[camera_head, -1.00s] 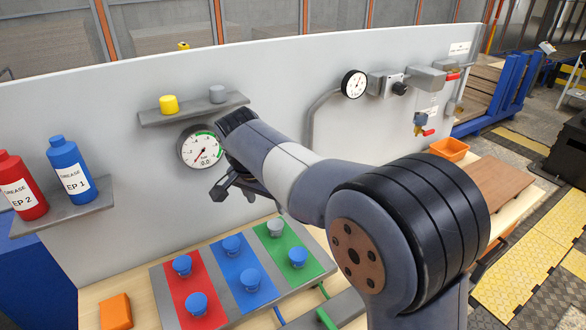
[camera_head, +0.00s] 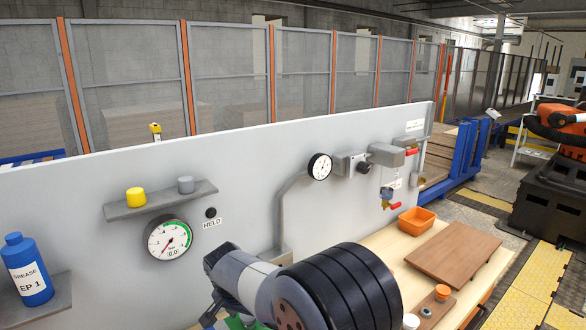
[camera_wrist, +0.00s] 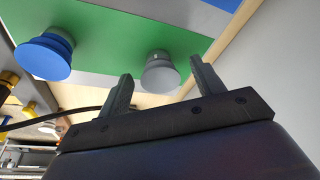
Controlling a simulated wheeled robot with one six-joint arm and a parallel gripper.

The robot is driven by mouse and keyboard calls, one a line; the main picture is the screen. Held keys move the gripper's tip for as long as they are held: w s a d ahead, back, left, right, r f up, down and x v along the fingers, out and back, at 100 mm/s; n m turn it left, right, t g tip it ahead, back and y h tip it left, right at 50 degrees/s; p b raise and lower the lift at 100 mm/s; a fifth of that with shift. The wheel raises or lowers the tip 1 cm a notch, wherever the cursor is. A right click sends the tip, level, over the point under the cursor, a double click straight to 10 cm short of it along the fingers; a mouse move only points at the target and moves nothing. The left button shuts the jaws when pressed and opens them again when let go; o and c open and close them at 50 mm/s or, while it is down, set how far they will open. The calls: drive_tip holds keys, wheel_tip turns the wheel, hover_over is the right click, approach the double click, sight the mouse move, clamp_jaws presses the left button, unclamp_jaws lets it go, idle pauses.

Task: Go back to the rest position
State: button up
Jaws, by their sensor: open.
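My gripper (camera_wrist: 160,78) is open in the wrist view, its two dark fingers spread with nothing held between them. Beyond the fingers, a grey knob (camera_wrist: 160,73) stands on the green strip (camera_wrist: 115,35) of the board. A blue knob (camera_wrist: 43,57) stands on the same strip to its left. In the head view my arm reaches in from the bottom. The gripper end sits low at the bottom edge, partly cut off, with only a little of the green strip (camera_head: 236,322) showing. The rest of the board is out of that view.
An upright grey panel (camera_head: 110,240) stands behind my arm, with a shelf (camera_head: 160,201) bearing yellow and grey caps, a large gauge (camera_head: 167,239) and a smaller gauge (camera_head: 320,166). A blue grease bottle (camera_head: 28,270) stands left. An orange bin (camera_head: 417,220) and brown board (camera_head: 455,254) lie right.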

drive_tip(key=shift+s+r+n+y, duration=0.15)
drive_tip(key=shift+n+y, duration=0.25)
drive_tip(key=shift+n, duration=0.7)
